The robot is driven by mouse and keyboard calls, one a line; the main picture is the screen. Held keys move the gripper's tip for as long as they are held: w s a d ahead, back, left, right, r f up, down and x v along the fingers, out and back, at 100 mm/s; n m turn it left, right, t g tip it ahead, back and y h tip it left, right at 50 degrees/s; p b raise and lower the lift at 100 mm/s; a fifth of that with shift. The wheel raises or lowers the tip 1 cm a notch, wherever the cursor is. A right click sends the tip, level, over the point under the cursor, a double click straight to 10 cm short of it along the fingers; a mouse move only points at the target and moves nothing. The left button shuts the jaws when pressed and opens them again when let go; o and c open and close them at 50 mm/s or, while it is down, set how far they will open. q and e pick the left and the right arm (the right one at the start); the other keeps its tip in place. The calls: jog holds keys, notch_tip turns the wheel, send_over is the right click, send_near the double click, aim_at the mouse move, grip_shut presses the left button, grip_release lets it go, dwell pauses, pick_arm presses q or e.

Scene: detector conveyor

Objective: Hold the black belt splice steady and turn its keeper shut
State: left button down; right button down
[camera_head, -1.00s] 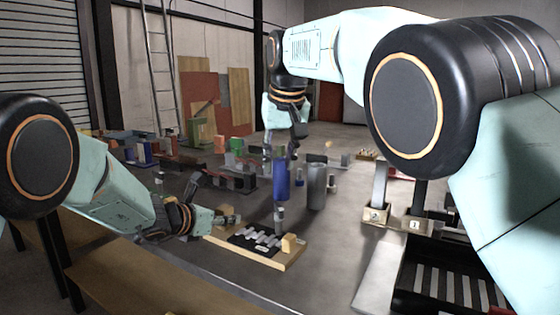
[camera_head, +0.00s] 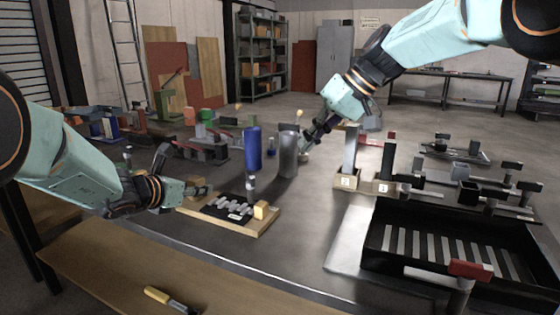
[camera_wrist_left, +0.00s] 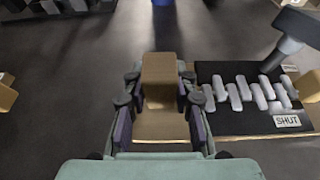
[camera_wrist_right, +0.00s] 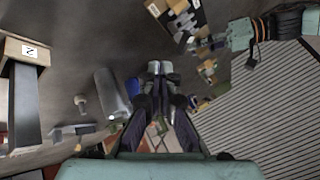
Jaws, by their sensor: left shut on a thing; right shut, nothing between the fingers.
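The black belt splice (camera_head: 226,213) with its grey interlocking links lies on a wooden board (camera_head: 266,226). It also shows in the left wrist view (camera_wrist_left: 215,120), where a SHUT label (camera_wrist_left: 286,121) sits near the links. A grey post with a dark top, apparently the keeper (camera_head: 250,188), stands at the splice's far edge; I cannot tell its turn. My left gripper (camera_wrist_left: 160,100) is shut on a wooden block (camera_wrist_left: 160,70) at the board's left end. My right gripper (camera_head: 306,146) is shut and empty, up and right of the splice, near a grey cylinder.
A blue cylinder (camera_head: 252,148) and the grey cylinder (camera_head: 288,154) stand behind the board. Numbered wooden holders (camera_head: 346,180) with posts stand to the right. A black tray (camera_head: 440,275) fills the right front. A yellow marker (camera_head: 157,294) lies on the front bench.

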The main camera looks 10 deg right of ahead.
send_near(251, 188)
jog(key=w+d+f, duration=0.3)
jog(key=w+f, duration=0.1)
jog(key=a, duration=0.3)
jog(key=shift+a+f, duration=0.25)
jog(key=shift+f, duration=0.15)
jog(key=shift+a, duration=0.55)
